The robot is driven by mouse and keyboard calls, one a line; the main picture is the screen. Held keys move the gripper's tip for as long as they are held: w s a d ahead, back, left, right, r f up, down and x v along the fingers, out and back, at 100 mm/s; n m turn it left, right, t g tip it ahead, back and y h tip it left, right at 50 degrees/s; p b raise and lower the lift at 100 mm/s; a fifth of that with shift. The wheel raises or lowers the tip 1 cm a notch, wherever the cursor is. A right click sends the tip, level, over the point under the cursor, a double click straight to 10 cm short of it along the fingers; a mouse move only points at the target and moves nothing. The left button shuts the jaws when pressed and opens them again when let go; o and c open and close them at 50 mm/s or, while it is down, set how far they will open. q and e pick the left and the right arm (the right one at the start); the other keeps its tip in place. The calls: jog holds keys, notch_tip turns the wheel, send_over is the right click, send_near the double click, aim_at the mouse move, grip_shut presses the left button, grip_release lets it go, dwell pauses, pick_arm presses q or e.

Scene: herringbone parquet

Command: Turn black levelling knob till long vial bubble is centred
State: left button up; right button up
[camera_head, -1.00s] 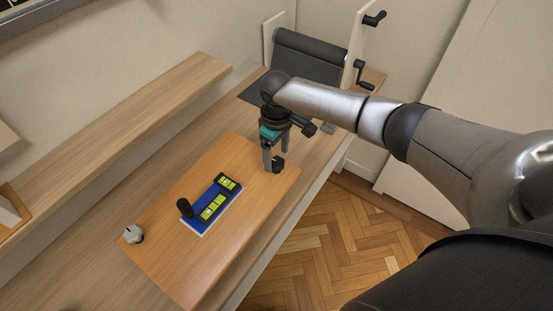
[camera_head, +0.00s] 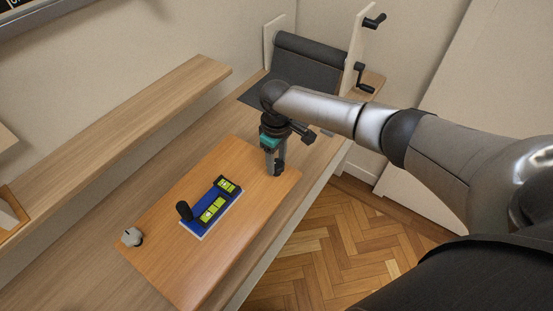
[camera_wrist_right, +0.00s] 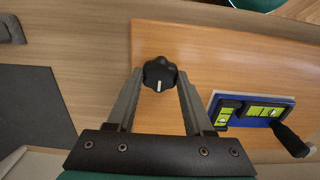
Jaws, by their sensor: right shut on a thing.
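The black levelling knob (camera_wrist_right: 160,73), lobed with a white mark, stands at the right corner of the tilting wooden board (camera_head: 160,255). My right gripper (camera_head: 275,168) comes down on it from above and is shut on it. In the wrist view the knob sits between the fingertips, white mark pointing toward the gripper base. A blue level (camera_head: 198,228) with a black handle (camera_head: 184,209) lies on the board. Its long green vial (camera_head: 212,209) has a pale bubble that seems nearer the handle end, though it is small. A short vial (camera_head: 227,185) sits across the other end. My left gripper is out of view.
A grey knob (camera_head: 131,237) stands at the board's left corner. A raised wooden shelf (camera_head: 120,140) runs along the wall. A dark roll of sheet (camera_head: 310,62) with cranks (camera_head: 364,80) stands at the bench's far end. Parquet floor lies beyond the front edge.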

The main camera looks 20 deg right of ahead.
grip_shut()
jog(key=shift+n, duration=0.3)
